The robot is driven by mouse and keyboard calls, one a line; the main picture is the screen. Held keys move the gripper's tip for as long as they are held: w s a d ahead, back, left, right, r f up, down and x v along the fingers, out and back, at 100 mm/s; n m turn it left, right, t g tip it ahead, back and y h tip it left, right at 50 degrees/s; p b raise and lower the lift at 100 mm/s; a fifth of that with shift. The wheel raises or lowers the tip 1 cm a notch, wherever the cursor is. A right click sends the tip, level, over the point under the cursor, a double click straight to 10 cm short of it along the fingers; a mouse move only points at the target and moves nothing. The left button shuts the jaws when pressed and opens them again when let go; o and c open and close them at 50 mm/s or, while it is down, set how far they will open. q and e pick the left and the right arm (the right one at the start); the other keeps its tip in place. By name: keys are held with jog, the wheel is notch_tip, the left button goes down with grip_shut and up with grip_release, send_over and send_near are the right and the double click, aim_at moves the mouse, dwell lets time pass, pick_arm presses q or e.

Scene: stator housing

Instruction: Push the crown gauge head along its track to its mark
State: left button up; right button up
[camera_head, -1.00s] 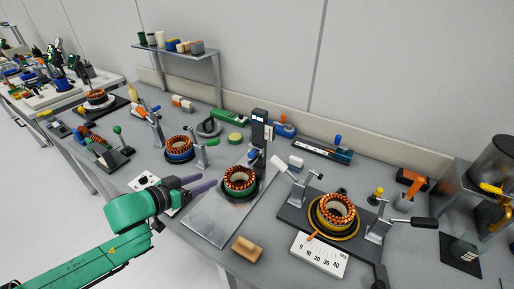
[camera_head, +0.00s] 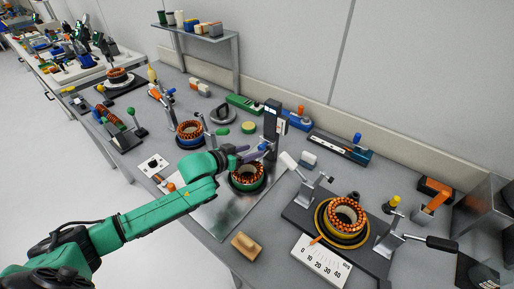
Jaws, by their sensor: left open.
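A dark upright gauge column (camera_head: 271,122) stands behind a copper-wound stator (camera_head: 247,174) on a shiny metal plate (camera_head: 212,219). It appears to be the crown gauge; its head, track and mark are too small or covered to make out. My left gripper (camera_head: 262,151) is open, with its purple fingers over the far side of that stator, close to the column's lower part. I cannot tell whether the fingers touch the column. My green arm crosses the plate's left part. My right gripper is not in view.
A clamp fixture with another stator (camera_head: 346,214) and a white numbered scale (camera_head: 321,261) stands to the right. A tan block (camera_head: 245,245) lies at the front. A white-headed lever (camera_head: 289,161) and a white block (camera_head: 308,159) sit right of the column.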

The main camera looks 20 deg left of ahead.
aim_at(260, 148)
pick_arm(q)
jog(key=x, duration=0.3)
jog(key=shift+w+d+f, duration=0.1)
jog(key=shift+w+d, duration=0.1)
jog(key=shift+w, duration=0.05)
jog(key=shift+s, duration=0.1)
grip_shut()
dwell(1.0)
